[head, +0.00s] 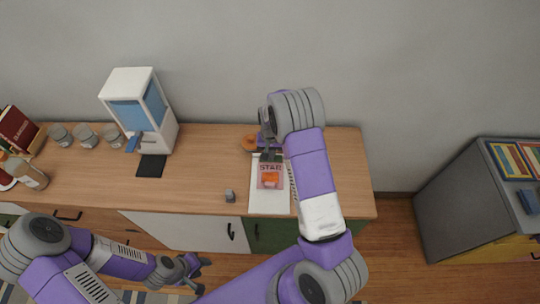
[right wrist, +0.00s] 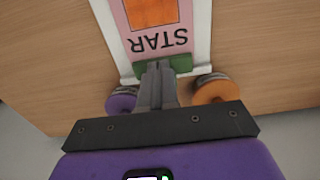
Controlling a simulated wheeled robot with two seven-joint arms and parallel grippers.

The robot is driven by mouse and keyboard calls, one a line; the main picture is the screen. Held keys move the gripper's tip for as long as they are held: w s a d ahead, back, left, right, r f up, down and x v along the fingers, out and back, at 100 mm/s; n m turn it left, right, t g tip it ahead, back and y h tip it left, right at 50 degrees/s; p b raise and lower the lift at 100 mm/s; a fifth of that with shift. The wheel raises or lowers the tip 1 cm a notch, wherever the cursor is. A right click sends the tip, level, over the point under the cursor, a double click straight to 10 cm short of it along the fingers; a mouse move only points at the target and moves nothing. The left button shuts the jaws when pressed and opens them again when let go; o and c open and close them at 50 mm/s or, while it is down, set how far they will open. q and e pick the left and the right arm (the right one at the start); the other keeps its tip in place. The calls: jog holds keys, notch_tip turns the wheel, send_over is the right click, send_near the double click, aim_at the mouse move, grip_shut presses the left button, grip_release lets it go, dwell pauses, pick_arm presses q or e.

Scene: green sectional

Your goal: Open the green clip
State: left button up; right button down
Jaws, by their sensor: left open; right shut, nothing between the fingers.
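The green clip (right wrist: 180,64) lies across the edge of a pink card with the word STAR (right wrist: 160,40) and an orange square on it. The card lies on a white board (right wrist: 202,30), which also shows on the counter in the head view (head: 268,203). My right gripper (right wrist: 159,68) is shut and empty, its fingertips at the middle of the green clip, overlapping it in view; I cannot tell whether they touch. In the head view my right gripper (head: 268,150) hides most of the clip. My left gripper (head: 196,274) is open and empty, low in front of the counter.
A purple round object (right wrist: 121,101) and an orange round object (right wrist: 212,89) flank my right fingers. A white and blue dispenser (head: 140,108), several grey cups (head: 86,136) and a small grey object (head: 229,196) stand on the wooden counter (head: 205,165). A grey shelf stands right.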

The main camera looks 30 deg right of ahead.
aim_at(271, 164)
jog(key=shift+f+b, duration=0.45)
jog(key=shift+f, duration=0.3)
jog(key=shift+f, duration=0.1)
jog(key=shift+w+d+b, duration=0.35)
jog(key=shift+w+d, duration=0.15)
jog(key=shift+w, duration=0.3)
jog(key=shift+s, duration=0.1)
jog(key=shift+s+a+r+p, duration=0.45)
jog(key=shift+s+r+p, duration=0.1)
jog(key=shift+s, duration=0.1)
notch_tip(271, 164, up, 6)
jog(key=p, duration=0.4)
dwell(0.4)
